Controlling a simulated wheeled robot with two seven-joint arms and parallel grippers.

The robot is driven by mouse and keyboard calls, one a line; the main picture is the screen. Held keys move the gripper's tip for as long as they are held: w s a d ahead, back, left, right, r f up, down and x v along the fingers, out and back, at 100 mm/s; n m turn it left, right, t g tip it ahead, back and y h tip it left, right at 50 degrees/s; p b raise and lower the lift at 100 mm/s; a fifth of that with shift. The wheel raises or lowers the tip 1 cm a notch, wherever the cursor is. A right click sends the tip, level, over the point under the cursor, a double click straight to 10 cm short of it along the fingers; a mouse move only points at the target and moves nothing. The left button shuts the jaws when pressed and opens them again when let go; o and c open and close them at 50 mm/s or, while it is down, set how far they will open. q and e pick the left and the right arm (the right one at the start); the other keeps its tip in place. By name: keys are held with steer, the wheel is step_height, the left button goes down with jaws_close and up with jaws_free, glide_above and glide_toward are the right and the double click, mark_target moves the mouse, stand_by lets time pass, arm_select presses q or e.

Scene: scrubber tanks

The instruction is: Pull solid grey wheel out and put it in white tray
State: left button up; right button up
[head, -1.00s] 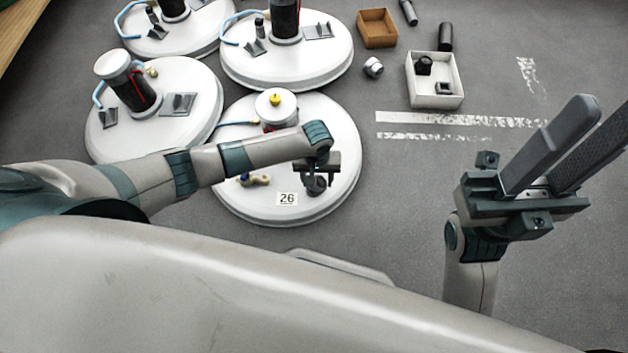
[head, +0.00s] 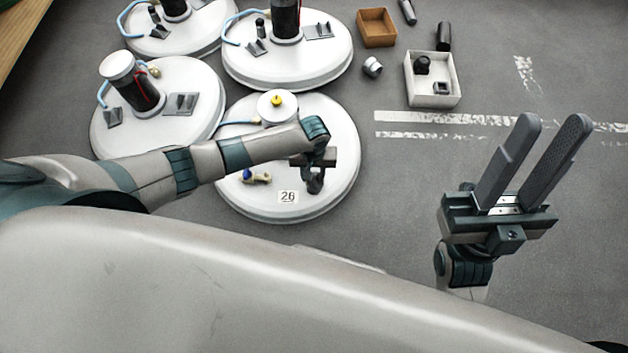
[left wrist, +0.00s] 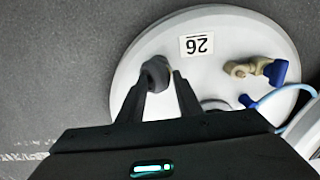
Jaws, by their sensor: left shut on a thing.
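My left gripper (head: 314,176) is over the front right part of the white round tank lid marked 26 (head: 270,208). It is shut on a grey wheel (left wrist: 156,70), which shows between its fingertips in the left wrist view. I cannot tell whether the wheel is still seated or just clear of the lid. The white tray (head: 432,101) is on the floor at the back right and holds a few dark parts. My right gripper (head: 554,122) is open and empty at the right, fingers pointing up and away.
Other white lids (head: 205,110) with hoses and dark cylinders stand at the left and back. A brown box (head: 377,28), a dark cylinder (head: 444,37) and a light grey part (head: 372,67) lie near the tray. A blue-handled valve (left wrist: 275,70) is on lid 26.

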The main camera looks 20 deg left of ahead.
arm_select(q)
steer(key=shift+w+d+r, duration=0.1)
steer(key=shift+w+r, duration=0.4)
steer(key=shift+r, duration=0.1)
steer(key=w+a+r, duration=0.1)
steer(key=w+r, duration=0.3)
steer(key=r, duration=0.8)
steer(key=w+r, duration=0.4)
steer(key=r, duration=0.8)
steer(key=s+a+r+m, duration=0.1)
steer(key=s+a+r, duration=0.1)
steer(key=r, duration=0.8)
steer(key=s+a+r+m, duration=0.1)
steer(key=a+r+m, duration=0.1)
steer(key=r, duration=0.9)
steer(key=shift+s+a, duration=0.4)
